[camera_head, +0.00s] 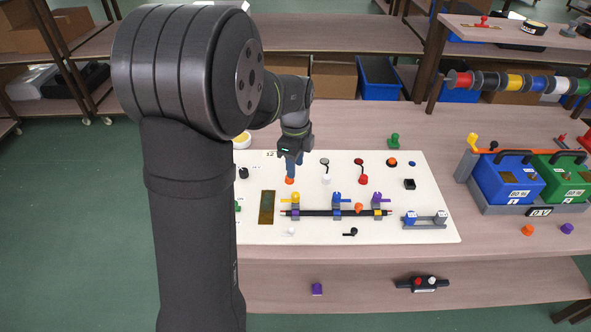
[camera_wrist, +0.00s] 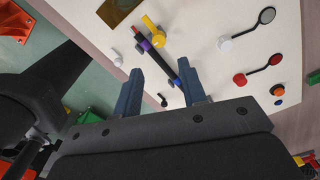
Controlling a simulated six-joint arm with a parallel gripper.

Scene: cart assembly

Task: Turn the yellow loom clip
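The yellow loom clip (camera_head: 296,196) sits on a grey holder near the left end of the black loom (camera_head: 320,213) on the white board. In the wrist view the yellow clip (camera_wrist: 154,33) shows beyond my fingertips, beside the dark loom with a purple band (camera_wrist: 145,43). A blue clip (camera_head: 336,197) and a purple clip (camera_head: 377,197) stand farther right along the loom. My gripper (camera_head: 292,168) is above the board, behind the yellow clip in the head view, with fingers pointing down. In the wrist view my gripper (camera_wrist: 162,58) has its two blue fingers apart, with nothing held between them.
An orange knob (camera_head: 289,180) is just below my fingers in the head view. White (camera_head: 326,178) and red (camera_head: 363,178) levers stand to the right. A brown panel (camera_head: 267,207) lies left of the loom. Blue (camera_head: 505,182) and green boxes stand at right.

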